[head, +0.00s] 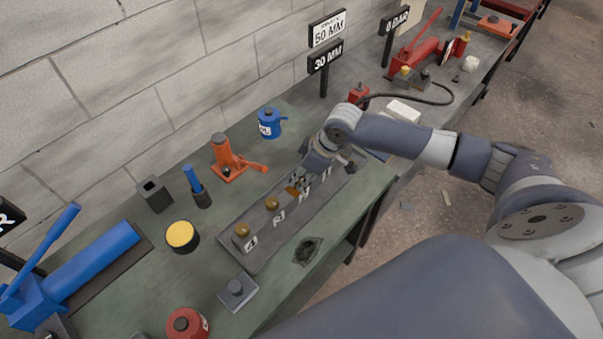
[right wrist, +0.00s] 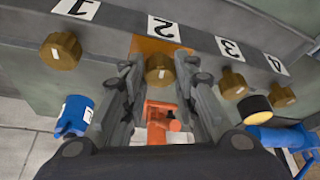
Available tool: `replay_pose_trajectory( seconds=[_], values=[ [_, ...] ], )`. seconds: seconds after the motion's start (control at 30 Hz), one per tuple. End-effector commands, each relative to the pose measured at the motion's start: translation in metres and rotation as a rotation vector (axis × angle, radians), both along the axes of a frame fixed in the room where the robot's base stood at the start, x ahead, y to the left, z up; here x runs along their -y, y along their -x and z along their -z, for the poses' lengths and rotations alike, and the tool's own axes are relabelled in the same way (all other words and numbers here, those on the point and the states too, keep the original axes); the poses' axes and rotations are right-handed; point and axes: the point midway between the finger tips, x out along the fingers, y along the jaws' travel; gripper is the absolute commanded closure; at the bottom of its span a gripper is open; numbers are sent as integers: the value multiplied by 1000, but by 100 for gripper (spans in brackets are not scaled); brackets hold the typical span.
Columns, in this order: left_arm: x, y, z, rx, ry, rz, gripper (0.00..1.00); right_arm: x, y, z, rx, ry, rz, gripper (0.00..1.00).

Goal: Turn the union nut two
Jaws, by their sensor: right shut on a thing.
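Union nut two (right wrist: 160,70) is a brass, many-sided nut with a pale mark on its face. It sits in front of an orange patch (right wrist: 150,46), below the label 2 (right wrist: 164,28). My right gripper (right wrist: 158,78) has one finger on each side of it and is shut on it. In the head view my right gripper (head: 300,180) reaches down to the grey block (head: 262,252) and hides nut two. Nut one (right wrist: 60,51), nut three (right wrist: 232,84) and nut four (right wrist: 282,97) stand free beside it. My left gripper is not in view.
Behind the block stand an orange jack (head: 225,158), a blue can (head: 270,122) and a yellow-topped tin (head: 182,236). A small grey block (head: 238,290) and a red can (head: 187,324) are near the front edge. Signs on posts (head: 325,57) rise at the back.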

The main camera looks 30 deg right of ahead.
Motion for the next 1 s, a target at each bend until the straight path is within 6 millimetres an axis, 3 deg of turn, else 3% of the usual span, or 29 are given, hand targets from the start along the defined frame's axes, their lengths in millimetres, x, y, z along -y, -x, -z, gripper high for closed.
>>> replay_pose_trajectory(
  seconds=[0.37, 1.0],
  values=[
    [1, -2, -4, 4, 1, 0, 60, 1, -4, 0, 0, -3, -339, 96],
    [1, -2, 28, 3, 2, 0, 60, 2, -9, 1, 2, -3, -935, 96]
  ],
)
